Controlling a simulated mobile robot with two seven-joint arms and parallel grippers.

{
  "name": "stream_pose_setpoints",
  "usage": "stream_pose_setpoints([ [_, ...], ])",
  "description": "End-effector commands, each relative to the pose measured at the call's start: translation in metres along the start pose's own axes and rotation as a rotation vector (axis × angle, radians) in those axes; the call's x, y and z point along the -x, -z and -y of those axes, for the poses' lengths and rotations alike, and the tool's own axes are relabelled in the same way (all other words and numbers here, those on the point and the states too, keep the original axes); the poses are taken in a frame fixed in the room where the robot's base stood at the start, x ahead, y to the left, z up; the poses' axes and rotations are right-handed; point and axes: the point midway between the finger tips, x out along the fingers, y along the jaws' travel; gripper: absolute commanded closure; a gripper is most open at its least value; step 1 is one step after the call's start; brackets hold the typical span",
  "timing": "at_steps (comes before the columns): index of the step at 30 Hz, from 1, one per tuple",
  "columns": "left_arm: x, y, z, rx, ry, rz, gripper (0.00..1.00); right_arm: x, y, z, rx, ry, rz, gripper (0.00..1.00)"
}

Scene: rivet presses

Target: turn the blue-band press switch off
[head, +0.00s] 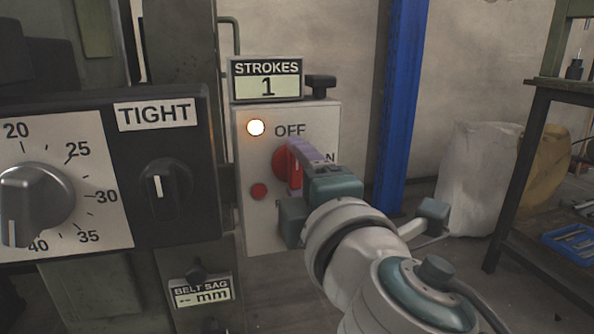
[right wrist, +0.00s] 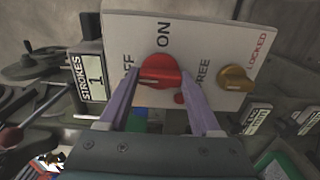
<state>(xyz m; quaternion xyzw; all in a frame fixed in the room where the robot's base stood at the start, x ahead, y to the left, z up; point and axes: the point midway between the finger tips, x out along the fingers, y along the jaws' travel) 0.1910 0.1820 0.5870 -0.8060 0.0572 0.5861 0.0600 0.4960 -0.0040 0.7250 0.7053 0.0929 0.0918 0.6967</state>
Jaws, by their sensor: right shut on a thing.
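The red rotary switch (head: 281,163) is on a light grey box (head: 262,225) with an OFF label above it and an ON label to its right, partly hidden. My right gripper (head: 297,160) is at the switch, its purple fingers on its handle. In the right wrist view the red handle (right wrist: 160,72) sits between the two fingertips (right wrist: 159,78), shut on it. The handle lies roughly in line with OFF, partly hidden by a finger. A round lamp (head: 256,127) on the box is lit. I see no blue band on the box. My left gripper is not in view.
A STROKES 1 display (head: 267,79) tops the box. A yellow knob (right wrist: 237,78) with LOCKED and FREE labels is near the switch. A dial panel (head: 110,230) with a TIGHT knob (head: 166,189) stands left. A blue post (head: 401,100) is behind; a dark bench (head: 541,100) stands right.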

Motion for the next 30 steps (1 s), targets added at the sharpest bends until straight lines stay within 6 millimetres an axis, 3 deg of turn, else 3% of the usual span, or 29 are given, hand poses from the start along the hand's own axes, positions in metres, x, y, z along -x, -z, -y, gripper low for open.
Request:
stream_pose_setpoints([
  [17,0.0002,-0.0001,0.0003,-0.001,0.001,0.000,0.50,-0.0001,-0.0005,-0.0001,0.032,0.000,0.001,0.91],
  [18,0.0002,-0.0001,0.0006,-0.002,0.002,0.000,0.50,-0.0001,-0.0005,-0.0001,0.033,0.000,0.001,0.31],
  [25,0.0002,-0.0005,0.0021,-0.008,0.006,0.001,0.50,0.0000,-0.0003,-0.0001,0.030,0.000,0.001,0.05],
  [30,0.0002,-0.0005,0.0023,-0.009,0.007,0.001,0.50,0.0000,-0.0002,-0.0001,0.028,0.000,0.000,0.05],
])
